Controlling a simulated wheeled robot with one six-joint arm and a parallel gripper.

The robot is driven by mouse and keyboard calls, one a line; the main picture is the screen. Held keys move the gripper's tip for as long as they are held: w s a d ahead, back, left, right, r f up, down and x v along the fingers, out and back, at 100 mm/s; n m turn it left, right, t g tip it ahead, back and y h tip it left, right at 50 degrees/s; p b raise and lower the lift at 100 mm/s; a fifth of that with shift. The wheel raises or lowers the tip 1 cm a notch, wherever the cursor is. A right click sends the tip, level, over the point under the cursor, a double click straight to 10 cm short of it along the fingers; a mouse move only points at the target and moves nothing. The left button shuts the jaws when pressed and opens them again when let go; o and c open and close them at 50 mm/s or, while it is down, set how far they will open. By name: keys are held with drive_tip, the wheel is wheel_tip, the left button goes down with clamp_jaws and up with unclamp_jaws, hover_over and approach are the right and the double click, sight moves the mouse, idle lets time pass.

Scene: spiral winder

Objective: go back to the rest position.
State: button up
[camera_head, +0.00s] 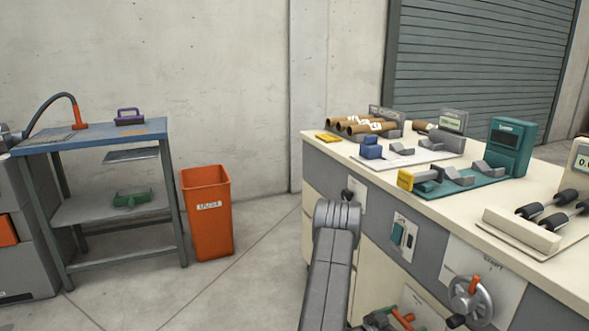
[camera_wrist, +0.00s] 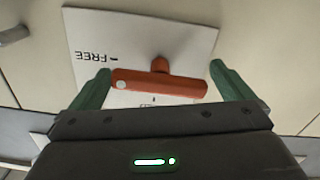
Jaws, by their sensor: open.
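My gripper (camera_wrist: 160,70) is open, with its two green fingers apart in the wrist view. An orange T-shaped handle (camera_wrist: 160,82) lies between the fingers, mounted on a white plate (camera_wrist: 90,22) marked "FREE". The fingertips are close to the handle's two ends; I cannot tell whether they touch it. In the head view the orange handle (camera_head: 403,317) shows low on the front of the cream bench (camera_head: 560,268). My gripper (camera_head: 378,321) is partly cut off there by the bottom edge, beside the handle.
A handwheel (camera_head: 472,298) and a switch plate (camera_head: 404,238) stick out from the bench front near my arm. Fixtures and brown tubes (camera_head: 362,126) stand on the bench top. An orange bin (camera_head: 207,215) and a blue table (camera_head: 90,137) stand left. Floor between is clear.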

drive_tip(key=n+p, duration=0.3)
drive_tip(key=shift+r, duration=0.25)
drive_tip(key=p+v, duration=0.1)
drive_tip(key=v, duration=1.3)
drive_tip(key=shift+f, duration=0.3)
drive_tip(key=shift+d, duration=0.15)
